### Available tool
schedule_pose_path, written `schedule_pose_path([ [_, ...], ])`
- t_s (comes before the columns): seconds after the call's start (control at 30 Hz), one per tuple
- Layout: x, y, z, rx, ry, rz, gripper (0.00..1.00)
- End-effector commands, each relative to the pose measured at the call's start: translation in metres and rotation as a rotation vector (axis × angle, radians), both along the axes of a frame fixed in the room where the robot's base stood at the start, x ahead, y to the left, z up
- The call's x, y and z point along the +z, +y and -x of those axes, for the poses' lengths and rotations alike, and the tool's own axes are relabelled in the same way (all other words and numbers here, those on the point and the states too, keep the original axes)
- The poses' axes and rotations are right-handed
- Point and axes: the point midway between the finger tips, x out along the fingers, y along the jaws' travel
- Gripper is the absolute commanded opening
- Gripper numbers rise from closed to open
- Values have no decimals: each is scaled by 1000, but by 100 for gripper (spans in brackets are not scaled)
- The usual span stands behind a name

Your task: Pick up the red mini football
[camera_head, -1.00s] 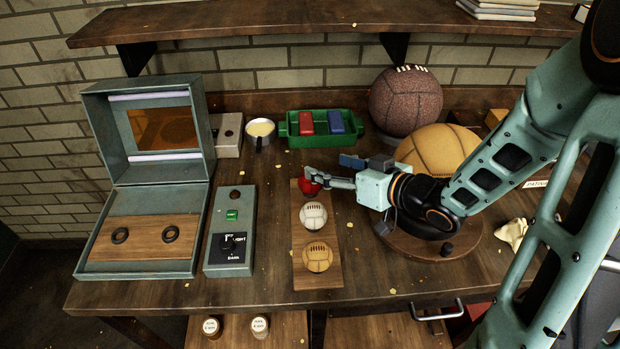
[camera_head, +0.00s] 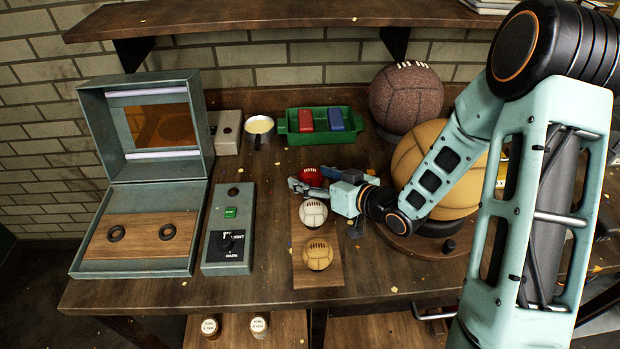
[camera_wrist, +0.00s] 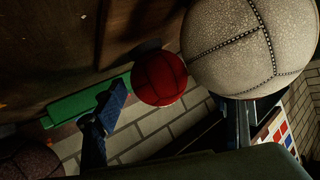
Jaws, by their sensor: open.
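The red mini football (camera_head: 311,174) sits at the far end of a narrow wooden board (camera_head: 328,277). A white mini football (camera_head: 313,212) and a tan mini football (camera_head: 317,254) sit nearer on the same board. My gripper (camera_head: 309,181) is open by the red and white balls, and its fingers partly cover the red one. In the wrist view the red ball (camera_wrist: 160,78) shows between the two blue fingers (camera_wrist: 178,98), apart from the left one. The white ball (camera_wrist: 250,45) looms large by the right finger. I cannot tell whether that finger touches it.
A large tan ball (camera_head: 448,150) on a round stand is close to my arm. A brown ball (camera_head: 405,98) and a green tray (camera_head: 290,136) with red and blue blocks stand behind. A grey control box (camera_head: 230,228) and an open case (camera_head: 80,250) are at left.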

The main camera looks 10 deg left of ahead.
Motion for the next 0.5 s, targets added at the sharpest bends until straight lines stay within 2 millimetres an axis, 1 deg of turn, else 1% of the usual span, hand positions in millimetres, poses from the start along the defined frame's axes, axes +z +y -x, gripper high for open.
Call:
schedule_pose_path([
  [0.03, -2, 4, -3, 2, 0, -1, 66],
  [0.1, -4, 7, -5, 1, 1, 0, 66],
  [0.33, -4, 8, -6, -1, 0, 1, 66],
  [0.37, -4, 8, -6, -1, 0, 1, 63],
  [0.5, -4, 7, -6, -1, 0, 1, 48],
])
